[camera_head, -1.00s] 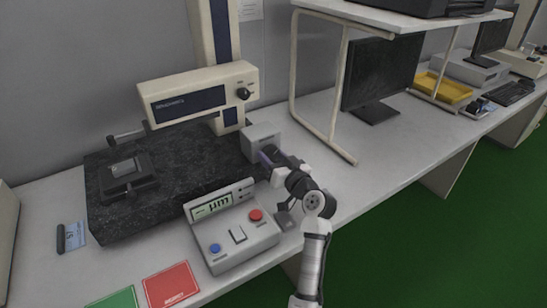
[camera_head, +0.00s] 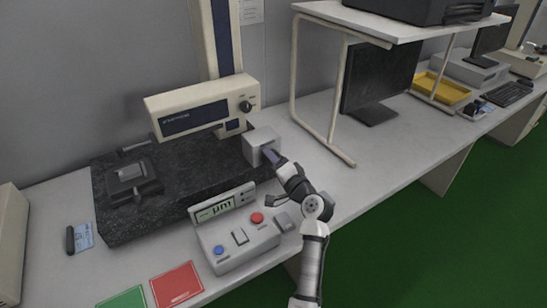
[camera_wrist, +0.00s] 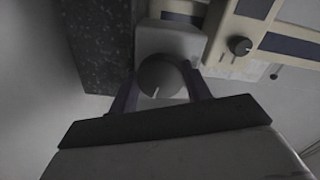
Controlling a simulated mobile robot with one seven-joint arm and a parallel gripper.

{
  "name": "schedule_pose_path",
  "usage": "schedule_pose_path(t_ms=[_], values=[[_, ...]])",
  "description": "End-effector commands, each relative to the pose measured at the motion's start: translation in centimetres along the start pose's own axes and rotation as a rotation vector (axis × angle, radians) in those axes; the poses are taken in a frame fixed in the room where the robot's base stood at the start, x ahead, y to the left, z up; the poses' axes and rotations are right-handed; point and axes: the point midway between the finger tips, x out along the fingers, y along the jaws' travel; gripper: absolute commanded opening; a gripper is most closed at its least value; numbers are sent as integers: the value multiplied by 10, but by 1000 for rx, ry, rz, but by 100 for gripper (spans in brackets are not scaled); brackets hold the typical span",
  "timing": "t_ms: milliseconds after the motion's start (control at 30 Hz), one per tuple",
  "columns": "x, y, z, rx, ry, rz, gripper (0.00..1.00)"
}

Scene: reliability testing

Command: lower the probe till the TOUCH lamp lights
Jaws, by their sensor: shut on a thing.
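My gripper (camera_head: 269,156) is shut on a round grey knob (camera_wrist: 161,78) with a white mark. The knob sits on a light grey box (camera_head: 258,138) beside the granite base (camera_head: 205,180); its fingers (camera_wrist: 160,90) lie on either side in the wrist view. The beige measuring head (camera_head: 200,108) hangs on its column (camera_head: 217,40) above the granite. A thin dark probe arm (camera_head: 136,147) shows at its left, over a small clamped workpiece (camera_head: 132,173). I cannot tell whether the tip touches. The readout unit (camera_head: 232,255) shows "µm"; I cannot make out a lit TOUCH lamp.
The readout unit, with red (camera_head: 257,218) and blue (camera_head: 219,250) buttons, stands close to my forearm. Red (camera_head: 177,285) and green (camera_head: 122,299) cards lie in front. A white shelf frame (camera_head: 340,95) with a monitor (camera_head: 375,75) stands at right.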

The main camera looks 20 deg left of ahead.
Motion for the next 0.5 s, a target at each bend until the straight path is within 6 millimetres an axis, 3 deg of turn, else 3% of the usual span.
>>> schedule_pose_path(t_ms=[500], values=[[0, -2, -1, 246, 2, -2, 25]])
